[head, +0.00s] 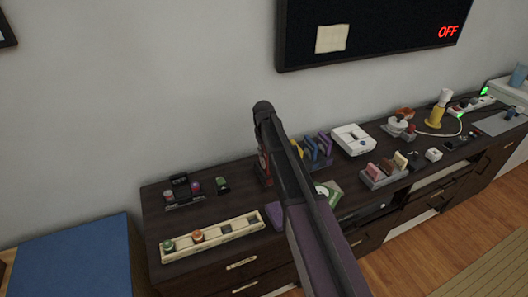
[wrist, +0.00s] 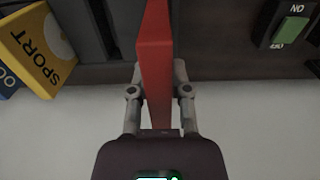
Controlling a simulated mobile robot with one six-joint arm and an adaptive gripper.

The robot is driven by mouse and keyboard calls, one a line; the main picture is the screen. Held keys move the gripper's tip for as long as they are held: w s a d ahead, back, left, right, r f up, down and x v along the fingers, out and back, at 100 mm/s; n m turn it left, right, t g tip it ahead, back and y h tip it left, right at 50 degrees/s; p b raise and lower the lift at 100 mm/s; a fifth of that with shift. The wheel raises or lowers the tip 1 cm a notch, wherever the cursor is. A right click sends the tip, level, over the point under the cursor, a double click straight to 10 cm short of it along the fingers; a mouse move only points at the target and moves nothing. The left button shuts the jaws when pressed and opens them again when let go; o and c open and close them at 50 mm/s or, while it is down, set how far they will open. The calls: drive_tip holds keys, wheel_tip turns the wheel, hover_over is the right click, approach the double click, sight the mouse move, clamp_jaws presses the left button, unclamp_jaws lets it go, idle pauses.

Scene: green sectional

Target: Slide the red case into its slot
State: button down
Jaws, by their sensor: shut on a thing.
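The red case (wrist: 154,45) stands edge-on in the middle of the wrist view, running up past the top edge. My gripper (wrist: 158,80) is shut on it, one finger on each side. A dark grey slotted holder (wrist: 88,30) is just left of the case in the wrist view; whether they touch, I cannot tell. A yellow case marked SPORT (wrist: 40,48) is further left. In the head view, a dark red patch (head: 263,166) shows beside my arm, and my fingers cannot be made out. A row of upright blue cases (head: 318,150) is just right of my arm.
A switch with a green rocker (wrist: 290,30) is at the wrist view's upper right. On the dark cabinet are a cream tray (head: 212,240) with round items, a white console (head: 352,140) and a rack of pink and cream cases (head: 384,174). A television (head: 370,30) hangs above.

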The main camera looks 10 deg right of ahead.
sight(264, 158)
drive_tip(key=shift+f+b, duration=1.95)
drive_tip(key=shift+f, duration=0.1)
drive_tip(key=shift+c, duration=2.4)
unclamp_jaws()
drive_tip(key=shift+r, duration=0.15)
wheel_tip(264, 158, up, 12)
drive_tip(key=p, duration=1.1)
drive_tip(key=shift+f+p, duration=0.25)
drive_tip(key=shift+p, duration=0.1)
drive_tip(key=w+d+f+b, duration=0.1)
drive_tip(key=d, duration=0.6)
drive_tip(key=shift+w+f+b, duration=0.4)
drive_tip(key=shift+s, duration=0.1)
drive_tip(key=s+d+m, duration=0.1)
drive_tip(key=s+m, duration=0.2)
drive_tip(key=s, duration=2.6)
drive_tip(key=shift+d+m, duration=0.25)
drive_tip(key=shift+m, duration=0.05)
